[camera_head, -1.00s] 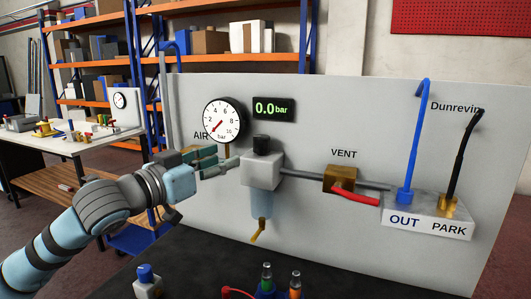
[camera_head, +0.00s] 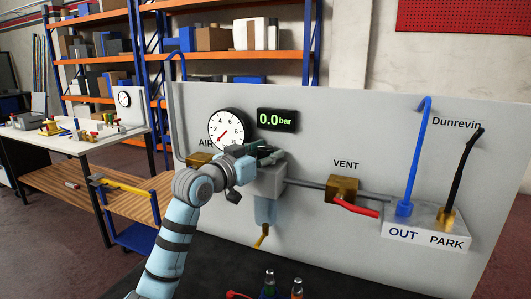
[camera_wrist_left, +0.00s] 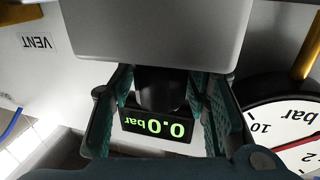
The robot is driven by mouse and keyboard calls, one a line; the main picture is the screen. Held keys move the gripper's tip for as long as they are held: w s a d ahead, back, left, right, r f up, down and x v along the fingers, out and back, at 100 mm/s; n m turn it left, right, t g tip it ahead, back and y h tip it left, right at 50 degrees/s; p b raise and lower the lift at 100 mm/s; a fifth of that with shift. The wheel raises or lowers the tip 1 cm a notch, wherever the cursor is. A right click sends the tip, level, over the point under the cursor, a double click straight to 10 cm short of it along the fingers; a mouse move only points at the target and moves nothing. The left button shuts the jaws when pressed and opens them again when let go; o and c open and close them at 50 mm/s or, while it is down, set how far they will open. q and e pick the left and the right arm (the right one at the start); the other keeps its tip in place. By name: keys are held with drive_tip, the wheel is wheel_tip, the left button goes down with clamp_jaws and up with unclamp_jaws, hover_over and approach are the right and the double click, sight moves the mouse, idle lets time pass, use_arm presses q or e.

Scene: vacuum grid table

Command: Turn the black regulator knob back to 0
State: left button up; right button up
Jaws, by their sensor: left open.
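The black regulator knob (camera_wrist_left: 160,92) is between the two fingers of my left gripper (camera_wrist_left: 165,108) in the left wrist view, with a gap visible on the right side. The gripper is open around the knob. In the head view my left gripper (camera_head: 266,155) is at the top of the grey regulator body (camera_head: 266,182) and mostly hides the knob. The digital display (camera_head: 277,120) reads 0.0 bar; it shows upside down in the wrist view (camera_wrist_left: 158,130). The round gauge (camera_head: 227,130) needle points low left. My right gripper is not in view.
A brass VENT valve (camera_head: 343,189) with a red lever (camera_head: 356,207) sits right of the regulator. Further right, a blue hose (camera_head: 412,150) and black hose (camera_head: 463,165) stand in the OUT/PARK block (camera_head: 430,235). Bottles (camera_head: 270,283) stand in front.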

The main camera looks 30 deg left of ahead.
use_arm(q)
drive_tip(key=c, duration=0.9)
drive_tip(key=shift+r+n+y+p, duration=0.1)
drive_tip(key=shift+n+y+p, duration=0.3)
drive_tip(key=shift+y+p, duration=0.35)
drive_tip(key=n+y+p, duration=0.1)
drive_tip(key=y+p, duration=0.1)
drive_tip(key=n+y+p, duration=0.1)
drive_tip(key=p, duration=0.1)
drive_tip(key=shift+d+r+n+y, duration=0.1)
drive_tip(key=shift+r+n+y, duration=0.05)
drive_tip(key=shift+n+y, duration=0.2)
drive_tip(key=n+y+p, duration=0.1)
drive_tip(key=y, duration=0.1)
drive_tip(key=shift+n+y+p, duration=0.3)
drive_tip(key=shift+n+y, duration=0.05)
drive_tip(key=shift+y, duration=0.05)
drive_tip(key=shift+f+n+g+y, duration=0.2)
drive_tip(key=shift+n+g+y, duration=0.15)
drive_tip(key=shift+y, duration=0.25)
drive_tip(key=shift+f+n+g+y+b, duration=0.15)
drive_tip(key=shift+n+g+y+b, duration=0.3)
drive_tip(key=shift+n+y, duration=0.65)
drive_tip(key=shift+n+g+y+b, duration=1.15)
drive_tip(key=shift+g+y+b, duration=0.05)
drive_tip(key=shift+y, duration=0.7)
